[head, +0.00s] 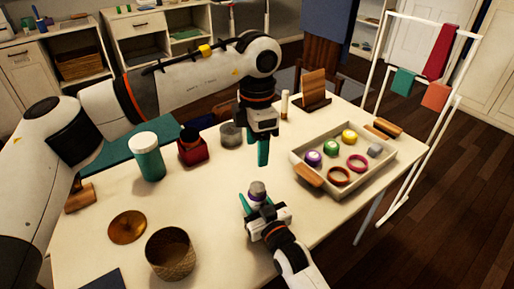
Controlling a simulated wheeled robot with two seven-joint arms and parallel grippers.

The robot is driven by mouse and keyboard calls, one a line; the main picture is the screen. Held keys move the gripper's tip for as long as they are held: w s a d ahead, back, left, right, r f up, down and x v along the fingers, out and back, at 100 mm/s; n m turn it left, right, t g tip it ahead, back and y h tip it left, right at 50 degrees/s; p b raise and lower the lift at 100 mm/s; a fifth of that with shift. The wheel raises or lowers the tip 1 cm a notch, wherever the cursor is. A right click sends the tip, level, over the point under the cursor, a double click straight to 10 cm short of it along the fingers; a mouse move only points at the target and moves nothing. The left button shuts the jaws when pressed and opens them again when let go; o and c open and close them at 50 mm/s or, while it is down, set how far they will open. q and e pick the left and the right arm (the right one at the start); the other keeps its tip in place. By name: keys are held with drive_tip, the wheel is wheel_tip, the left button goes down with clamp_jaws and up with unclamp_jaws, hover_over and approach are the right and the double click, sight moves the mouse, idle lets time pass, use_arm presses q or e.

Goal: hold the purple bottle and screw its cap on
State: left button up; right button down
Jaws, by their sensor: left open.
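The purple bottle (255,198) stands upright near the table's front middle, with a grey cap-like top (257,187) on its upper end; I cannot tell whether this is screwed down. My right gripper (257,204) comes from below, with its teal fingers around the bottle, and is shut on it. Its body hides the lower part of the bottle. My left gripper (263,152) points down above the table, behind the bottle and higher. It is open and empty, seen nearly edge-on, apart from the bottle and cap.
A woven basket (170,254) and a brown disc (127,226) are at front left.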

drive_tip(key=c, duration=0.7)
unclamp_jaws()
drive_tip(key=shift+s, duration=0.15)
drive_tip(key=v, duration=1.2)
drive_tip(key=shift+p, duration=0.3)
